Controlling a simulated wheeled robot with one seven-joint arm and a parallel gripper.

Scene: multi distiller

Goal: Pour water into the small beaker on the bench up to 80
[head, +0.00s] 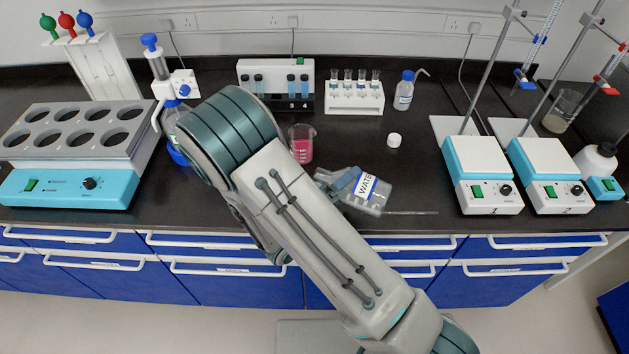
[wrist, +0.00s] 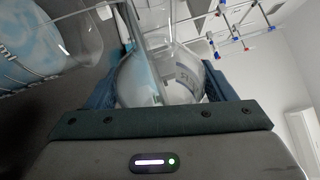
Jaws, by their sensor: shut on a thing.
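A clear bottle with a blue-and-white label reading "WATE" (head: 375,201) is tipped nearly onto its side above the front of the bench, its thin spout pointing right. My gripper (head: 343,181) is shut on it; in the wrist view the jaws (wrist: 160,84) close around its clear, rounded body (wrist: 178,72). A small beaker (head: 301,143) with pink-red liquid stands upright on the bench, behind and left of the bottle, apart from it. Its liquid level cannot be read. A clear vessel with a bluish face (wrist: 50,40) fills the upper left of the wrist view; I cannot tell which it is.
Two numbered hotplates (head: 482,175) with stands are at the right, with a larger beaker (head: 563,110) behind them. A white cap (head: 394,140), a tube rack (head: 354,97) and a small bottle (head: 404,90) stand behind. A multi-well heater (head: 75,155) is at the left.

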